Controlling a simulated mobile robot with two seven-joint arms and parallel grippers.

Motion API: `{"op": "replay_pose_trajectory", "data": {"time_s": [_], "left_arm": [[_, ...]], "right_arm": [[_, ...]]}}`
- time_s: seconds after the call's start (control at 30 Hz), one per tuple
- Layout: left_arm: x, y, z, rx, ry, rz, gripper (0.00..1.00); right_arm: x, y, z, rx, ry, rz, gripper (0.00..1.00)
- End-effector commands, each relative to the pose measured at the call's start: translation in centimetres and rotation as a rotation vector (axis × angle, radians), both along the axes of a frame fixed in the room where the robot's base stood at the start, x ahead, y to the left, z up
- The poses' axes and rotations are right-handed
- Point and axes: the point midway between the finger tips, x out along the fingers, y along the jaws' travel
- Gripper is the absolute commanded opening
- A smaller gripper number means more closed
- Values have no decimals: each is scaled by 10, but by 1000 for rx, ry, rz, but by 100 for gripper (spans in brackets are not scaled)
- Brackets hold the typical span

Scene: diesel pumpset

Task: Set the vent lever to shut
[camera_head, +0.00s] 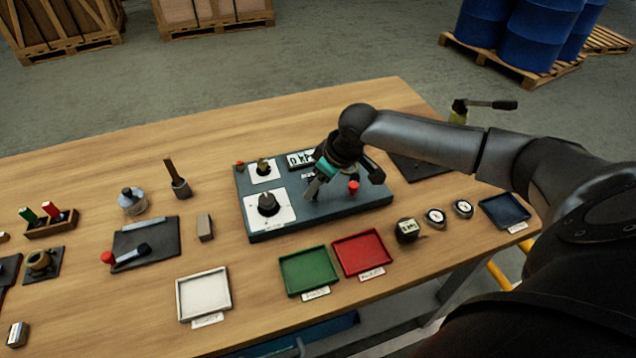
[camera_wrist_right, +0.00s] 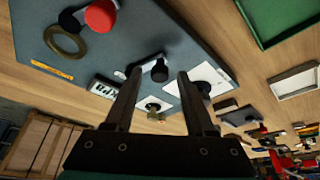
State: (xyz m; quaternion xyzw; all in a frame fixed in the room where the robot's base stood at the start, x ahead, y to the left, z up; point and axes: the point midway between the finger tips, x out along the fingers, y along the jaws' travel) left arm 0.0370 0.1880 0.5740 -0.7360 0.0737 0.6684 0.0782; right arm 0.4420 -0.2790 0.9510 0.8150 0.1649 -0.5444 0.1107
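The dark grey control panel (camera_head: 330,210) lies on the wooden table; its face also shows in the right wrist view (camera_wrist_right: 190,45). A short lever with a silver arm and black knob (camera_wrist_right: 158,70) stands on the panel; I cannot read whether it is the vent lever. My right gripper (camera_head: 318,188) is over the panel. Its fingers (camera_wrist_right: 160,74) are open, with the black knob in line between the tips; contact cannot be told. In the head view the gripper hides this lever. My left gripper is not in view.
A red knob (camera_head: 353,187) and two dials on white plates (camera_head: 268,205) are on the panel. Green (camera_head: 310,272), red (camera_head: 362,254) and white (camera_head: 203,294) trays lie in front. A yellow-based fitting with a black handle (camera_head: 490,104) stands behind my right arm.

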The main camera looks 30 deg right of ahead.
Motion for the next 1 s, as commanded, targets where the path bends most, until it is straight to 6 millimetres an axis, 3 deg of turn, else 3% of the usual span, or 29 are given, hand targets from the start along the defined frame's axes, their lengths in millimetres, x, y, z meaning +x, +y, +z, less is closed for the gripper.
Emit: {"op": "replay_pose_trajectory", "data": {"time_s": [0.07, 0.47, 1.0], "left_arm": [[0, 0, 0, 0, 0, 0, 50], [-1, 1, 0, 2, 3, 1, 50], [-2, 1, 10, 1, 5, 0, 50]], "right_arm": [[0, 0, 0, 0, 0, 0, 45], [0, 0, 0, 0, 1, 0, 0], [0, 3, 2, 2, 3, -33, 0]]}}
